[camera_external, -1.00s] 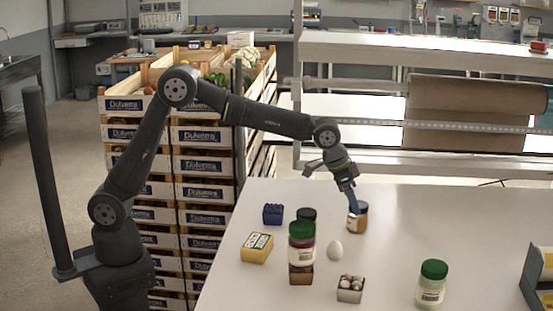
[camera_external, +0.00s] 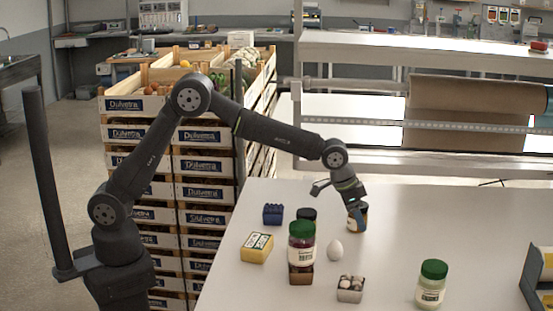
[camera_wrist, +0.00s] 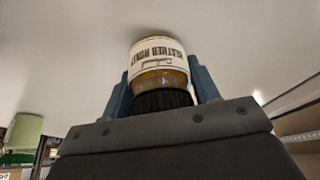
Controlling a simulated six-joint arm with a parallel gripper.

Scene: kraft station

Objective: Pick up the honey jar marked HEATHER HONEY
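The honey jar (camera_external: 351,224) stands on the white table, largely hidden behind my gripper in the external view. In the wrist view the jar (camera_wrist: 158,62) has amber contents, a dark lid and a pale label reading HEATHER HONEY, upside down in that picture. My gripper (camera_external: 357,212) reaches down over the jar from above. In the wrist view its blue fingers (camera_wrist: 162,90) stand on either side of the jar near the lid. I cannot tell whether they press on it or leave a small gap.
A green-lidded jar (camera_external: 301,243) stands near a dark-lidded one (camera_external: 307,214), with a white egg (camera_external: 335,250) beside them. A blue block (camera_external: 273,214), yellow box (camera_external: 257,248), small container (camera_external: 350,289) and another green-lidded jar (camera_external: 431,284) stand around. The table's right middle is clear.

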